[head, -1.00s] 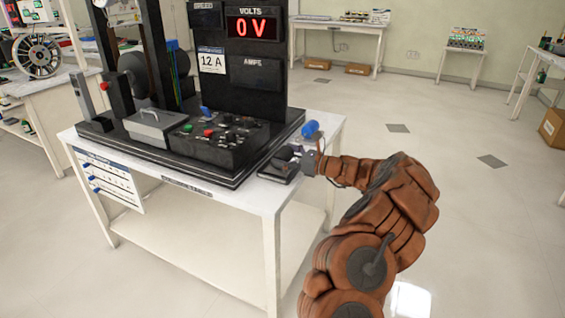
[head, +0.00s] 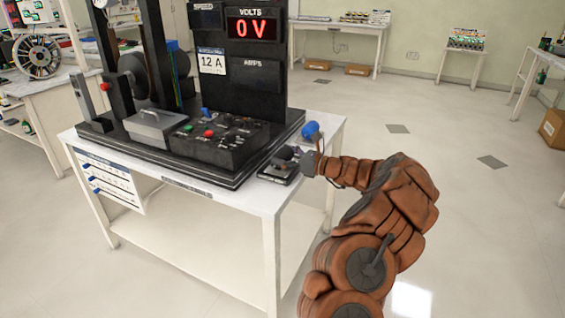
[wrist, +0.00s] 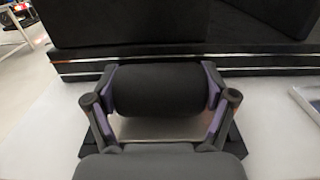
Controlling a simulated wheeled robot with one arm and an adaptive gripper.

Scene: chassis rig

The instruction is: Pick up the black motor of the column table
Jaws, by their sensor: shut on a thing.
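The black motor (wrist: 160,90) is a dark cylinder between the two fingers in the wrist view. My gripper (wrist: 160,92) is shut on it, with a purple-edged pad against each end. In the head view my gripper (head: 297,163) is at the right front part of the column table (head: 260,198), and the motor (head: 284,156) shows small and dark there. A dark flat base (head: 278,172) lies below the motor on the white tabletop. I cannot tell whether the motor is clear of that base.
The black test rig (head: 215,150) with its 0 V display stands close to the left of my gripper. A blue cylinder (head: 310,130) is at the table's right edge, just behind my gripper. Open floor (head: 450,200) lies to the right.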

